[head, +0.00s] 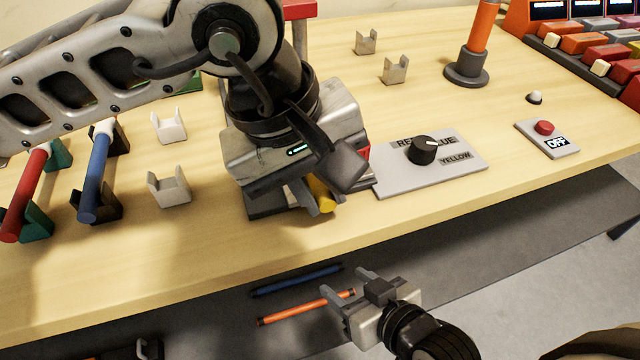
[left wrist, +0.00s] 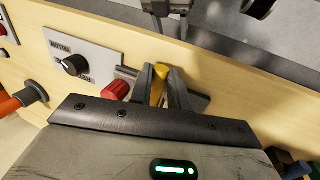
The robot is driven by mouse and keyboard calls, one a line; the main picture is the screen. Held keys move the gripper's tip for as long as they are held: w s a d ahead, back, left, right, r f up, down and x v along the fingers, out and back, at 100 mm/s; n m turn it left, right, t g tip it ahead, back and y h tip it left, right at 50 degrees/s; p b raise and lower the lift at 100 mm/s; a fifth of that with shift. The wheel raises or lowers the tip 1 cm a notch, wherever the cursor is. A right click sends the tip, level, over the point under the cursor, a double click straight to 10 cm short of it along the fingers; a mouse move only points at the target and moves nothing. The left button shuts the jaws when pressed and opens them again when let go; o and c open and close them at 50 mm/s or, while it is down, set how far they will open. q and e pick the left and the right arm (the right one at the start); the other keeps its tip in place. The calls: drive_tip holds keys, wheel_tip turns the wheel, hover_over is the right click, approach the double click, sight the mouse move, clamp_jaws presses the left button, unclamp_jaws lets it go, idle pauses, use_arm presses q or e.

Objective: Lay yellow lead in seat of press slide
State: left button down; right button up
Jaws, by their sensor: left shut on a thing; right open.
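The yellow lead (head: 321,194) is a short rod, mostly hidden by my left gripper in the head view. In the left wrist view the yellow lead (left wrist: 158,91) is between the fingers of my left gripper (left wrist: 161,86), which is shut on it. The left gripper (head: 314,196) is low over a dark grey piece (head: 262,205) near the table's front edge, apparently part of the press slide. The seat itself is hidden, and I cannot tell whether the lead touches it. My right gripper (head: 352,299) is open and empty, beyond the table's front edge.
A selector plate (head: 390,182) with a black knob is to the right; a red knob (left wrist: 116,90) is close to the left gripper. Red (head: 25,195) and blue (head: 95,178) rods rest in holders on the left. Orange (head: 300,308) and blue (head: 295,280) rods lie below the table edge.

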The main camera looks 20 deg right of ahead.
use_arm(q)
drive_tip(key=shift+f, duration=0.1)
idle(0.5)
drive_tip(key=c, duration=1.3)
unclamp_jaws()
drive_tip(key=shift+o, duration=0.2)
